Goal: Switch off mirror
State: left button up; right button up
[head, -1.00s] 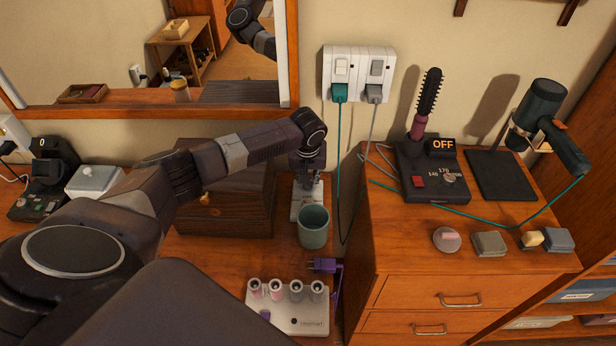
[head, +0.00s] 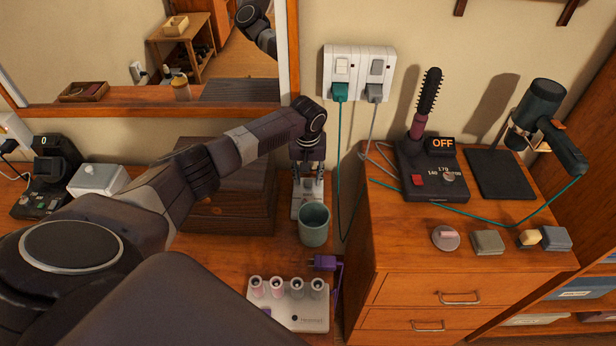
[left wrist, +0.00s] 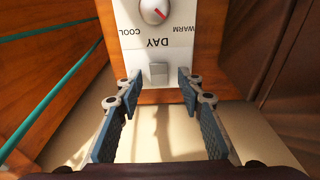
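The mirror (head: 215,60) hangs on the back wall in a wooden frame. A white control panel (head: 306,208) lies low on the table below it, partly hidden by my left gripper and a green cup. In the left wrist view the panel (left wrist: 185,20) shows a red-marked dial (left wrist: 154,10) between COOL and WARM, the word DAY and a small grey switch (left wrist: 158,72). My left gripper (head: 308,176) points down over the panel. Its fingers (left wrist: 160,88) are apart with nothing between them, one to either side of the switch. My right gripper is not in view.
The green cup (head: 314,226) stands just in front of the panel. A roller set (head: 300,318) and a purple plug (head: 324,263) are nearer. A wooden box (head: 228,210) is left, and a drawer cabinet (head: 420,270) with a hot brush stand is right.

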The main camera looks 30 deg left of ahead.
pick_arm(q)
notch_tip(320, 180, up, 12)
jog(key=s, duration=0.1)
jog(key=shift+s+d, duration=0.2)
jog(key=shift+d, duration=0.2)
dwell(0.5)
